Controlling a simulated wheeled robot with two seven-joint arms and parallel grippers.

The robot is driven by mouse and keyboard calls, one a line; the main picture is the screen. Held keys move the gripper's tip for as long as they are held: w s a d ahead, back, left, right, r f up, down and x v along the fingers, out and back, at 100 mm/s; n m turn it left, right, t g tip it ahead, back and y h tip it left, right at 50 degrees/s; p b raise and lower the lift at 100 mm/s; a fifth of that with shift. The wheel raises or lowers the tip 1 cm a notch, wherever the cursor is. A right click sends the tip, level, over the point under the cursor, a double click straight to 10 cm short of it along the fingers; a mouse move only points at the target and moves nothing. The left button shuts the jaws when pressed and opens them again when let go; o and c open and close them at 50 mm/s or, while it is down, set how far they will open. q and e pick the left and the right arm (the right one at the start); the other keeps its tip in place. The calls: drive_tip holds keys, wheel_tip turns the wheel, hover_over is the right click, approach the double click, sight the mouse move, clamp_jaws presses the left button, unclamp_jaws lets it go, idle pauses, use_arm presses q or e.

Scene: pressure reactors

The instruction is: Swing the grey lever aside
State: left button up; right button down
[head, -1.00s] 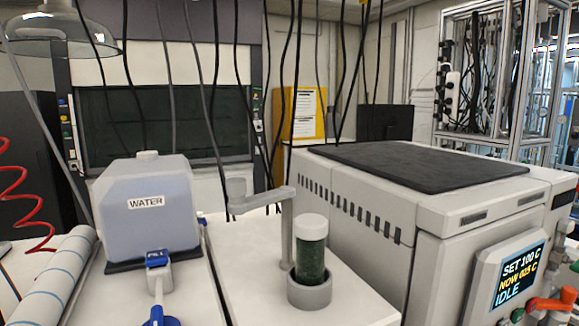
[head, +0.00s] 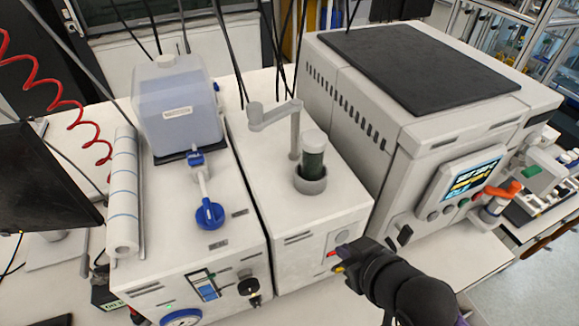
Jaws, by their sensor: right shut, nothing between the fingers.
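The grey lever (head: 275,113) is a short arm on top of a thin upright post. Its free end, a round grey cup shape, points left, away from the jar. A dark green jar (head: 313,160) with a white cap stands upright in a grey ring holder (head: 310,183) beside the post. My right gripper (head: 352,268) is shut and empty. It is low at the front of the white unit, well apart from the lever and the jar. My left gripper does not show.
A water tank (head: 178,105) and a blue-handled valve (head: 209,213) stand left of the lever. A large grey box-shaped machine (head: 425,120) with a display rises close on the right. Black cables (head: 271,65) hang behind the lever. The white top in front of the jar is clear.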

drive_tip(key=w+a+r+n+t+y, duration=0.25)
drive_tip(key=w+r+y, duration=0.3)
drive_tip(key=r, duration=0.35)
drive_tip(key=t+y, duration=0.2)
approach(256, 114)
drive_tip(key=shift+n, duration=0.45)
drive_tip(key=x, duration=0.2)
drive_tip(key=p+x, duration=0.1)
drive_tip(key=x, duration=0.1)
drive_tip(key=p+x, duration=0.1)
drive_tip(key=x, duration=0.2)
drive_tip(key=shift+w+d, duration=0.3)
drive_tip(key=shift+w, duration=0.1)
drive_tip(key=shift+w+a+f+b, duration=0.1)
drive_tip(key=shift+w+a+b, duration=0.1)
drive_tip(key=shift+w+a, duration=0.25)
drive_tip(key=shift+w+a+b, duration=0.15)
drive_tip(key=shift+w+a, duration=0.15)
drive_tip(key=shift+a, duration=0.35)
drive_tip(key=shift+w+a, duration=0.15)
